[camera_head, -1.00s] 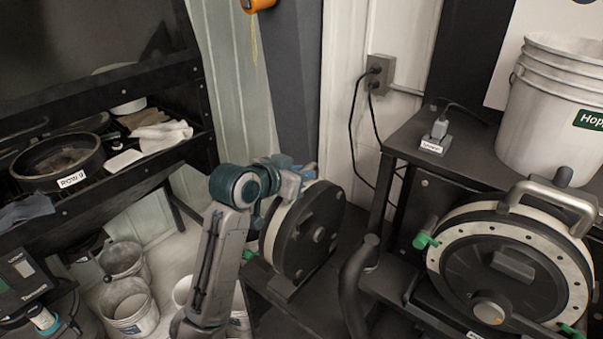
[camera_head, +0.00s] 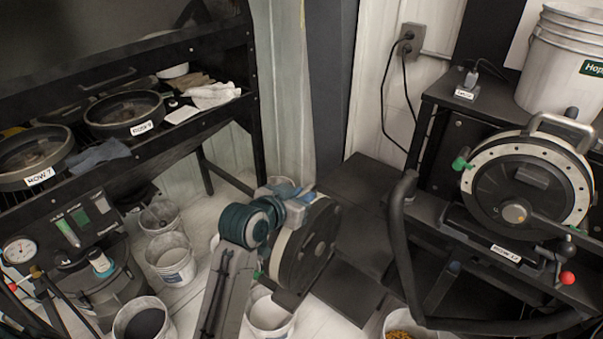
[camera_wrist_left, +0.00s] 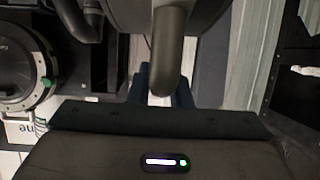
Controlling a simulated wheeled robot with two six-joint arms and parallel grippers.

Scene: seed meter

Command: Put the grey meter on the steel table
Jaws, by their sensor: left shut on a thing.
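The held meter (camera_head: 318,245) is a round drum with a dark face and a pale rim, in the lower middle of the head view. My left gripper (camera_head: 291,193) is shut on it at its top, and the meter hangs upright, apparently clear of the floor. In the left wrist view a thick grey handle (camera_wrist_left: 172,50) shows in front of the gripper, with the dark body above it. The gripper partly hides the meter's upper edge. I cannot pick out a steel table for sure. My right gripper is not in view.
A similar meter (camera_head: 530,185) is mounted on the black stand at right, below a white bucket (camera_head: 560,65). A black hose (camera_head: 400,230) curves up beside the held meter. A black shelf (camera_head: 190,128) holds round pans at left. Several buckets stand on the floor.

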